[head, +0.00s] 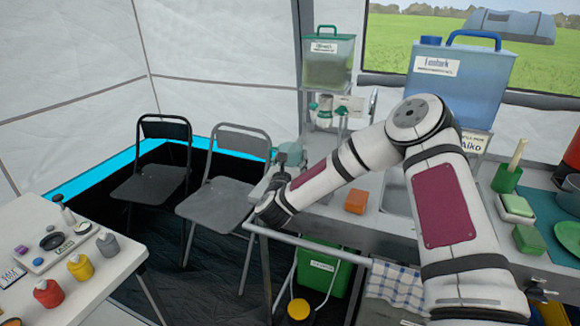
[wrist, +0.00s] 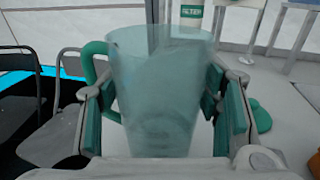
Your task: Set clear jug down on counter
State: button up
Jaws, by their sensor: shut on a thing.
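The clear jug (wrist: 160,90) is a see-through, teal-tinted vessel with a green handle on its left side. It looks upright between my fingers in the wrist view. My gripper (wrist: 158,112) is shut on it, with green pads on both sides. In the head view the jug (head: 291,154) is small and partly hidden by my gripper (head: 280,172), near the left end of the counter (head: 330,207). The pale counter also shows in the wrist view (wrist: 285,105). I cannot tell whether the jug's base touches the counter.
An orange block (head: 356,201) lies on the counter left of the sink (head: 398,196). A large blue water container (head: 455,85) and a green one (head: 327,62) stand behind. A rail (head: 320,244) runs along the counter front. Folding chairs (head: 222,190) stand left.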

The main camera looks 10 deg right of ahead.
jog(key=shift+f, duration=1.05)
jog(key=shift+f, duration=0.1)
jog(key=o, duration=1.3)
jog(key=shift+f, duration=0.1)
jog(key=shift+s+a, duration=0.1)
jog(key=shift+s, duration=0.05)
jog(key=p+v, duration=0.1)
jog(key=v, duration=1)
jog(key=shift+s+a, duration=0.15)
jog(key=shift+s, duration=0.2)
